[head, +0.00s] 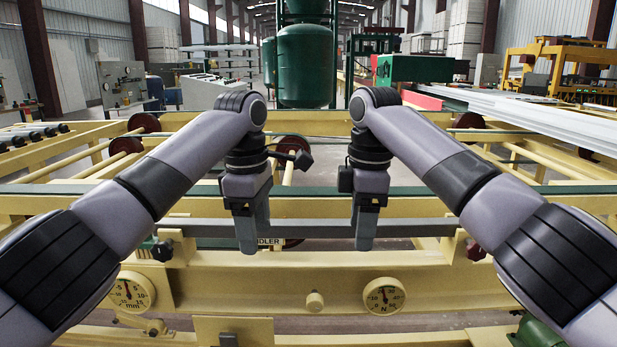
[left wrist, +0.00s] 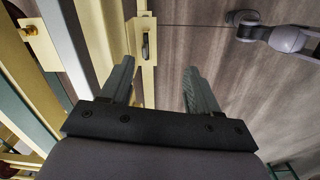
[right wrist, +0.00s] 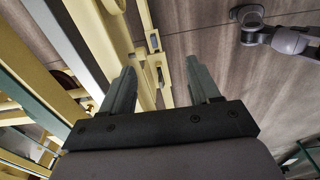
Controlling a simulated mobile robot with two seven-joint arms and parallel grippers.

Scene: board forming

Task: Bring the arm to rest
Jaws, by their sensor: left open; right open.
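My left gripper (head: 252,232) hangs fingers down in front of the yellow machine frame, left of the middle in the head view. In the left wrist view its two fingers (left wrist: 157,85) stand apart with nothing between them. My right gripper (head: 366,228) hangs fingers down at about the same height, right of the middle. In the right wrist view its fingers (right wrist: 162,88) are also apart and empty. Both grippers overlap a grey crossbar (head: 310,229) in the head view. I cannot tell whether they touch it.
The yellow frame (head: 270,270) carries a mm gauge (head: 132,292), an N gauge (head: 384,296) and a round knob (head: 315,301). Rails with dark red wheels (head: 126,146) run behind it. A green tank (head: 304,65) stands further back. Bare floor (left wrist: 250,100) shows in the wrist views.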

